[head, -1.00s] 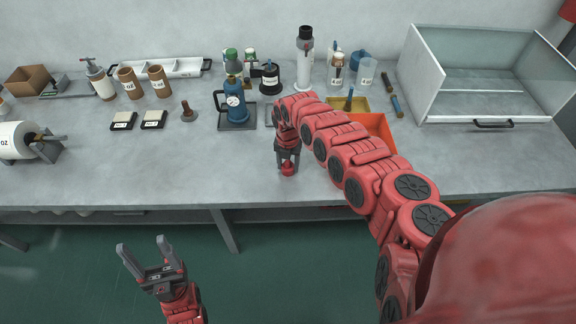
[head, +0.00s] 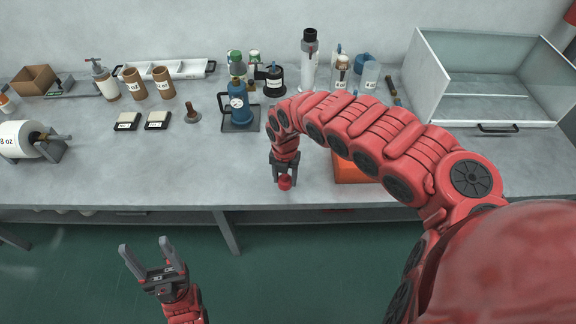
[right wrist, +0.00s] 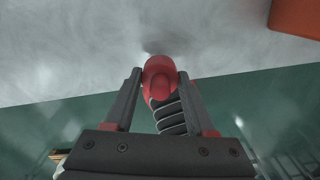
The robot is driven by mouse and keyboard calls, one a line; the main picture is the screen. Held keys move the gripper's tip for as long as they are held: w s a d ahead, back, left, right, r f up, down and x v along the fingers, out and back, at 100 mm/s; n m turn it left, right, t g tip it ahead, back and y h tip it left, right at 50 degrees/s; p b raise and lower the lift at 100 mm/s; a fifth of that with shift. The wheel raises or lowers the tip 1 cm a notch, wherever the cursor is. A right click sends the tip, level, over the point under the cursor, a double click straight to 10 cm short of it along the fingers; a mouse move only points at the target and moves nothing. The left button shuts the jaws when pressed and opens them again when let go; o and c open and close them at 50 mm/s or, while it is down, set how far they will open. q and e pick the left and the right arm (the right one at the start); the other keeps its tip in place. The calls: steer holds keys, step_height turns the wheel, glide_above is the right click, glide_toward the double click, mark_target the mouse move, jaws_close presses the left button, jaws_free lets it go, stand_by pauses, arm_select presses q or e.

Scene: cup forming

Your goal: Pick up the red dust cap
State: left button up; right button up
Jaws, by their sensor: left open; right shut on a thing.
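The red dust cap (head: 285,183) is between the fingers of my right gripper (head: 284,175), near the front edge of the workbench. In the right wrist view the red cap (right wrist: 159,78) sits between the two fingertips of my right gripper (right wrist: 160,85), with a dark ribbed part below it. The gripper is shut on the cap. A shadow on the bench lies just beyond the cap; the height above the bench is hard to tell. My left gripper (head: 148,252) is open and empty, in front of the bench over the green floor.
An orange-red tray (head: 352,172) lies right of my right gripper, partly behind my arm. A blue pump bottle (head: 238,103) stands on a dark tray behind it. A white open-topped case (head: 490,95) is at the right. The bench front left of the gripper is clear.

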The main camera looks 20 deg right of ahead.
steer(key=s+a+r+p, duration=0.1)
steer(key=s+a+p, duration=0.3)
steer(key=s+p, duration=0.3)
steer(key=shift+s+a+p, duration=0.15)
steer(key=shift+s+p, duration=0.15)
steer(key=shift+p, duration=0.8)
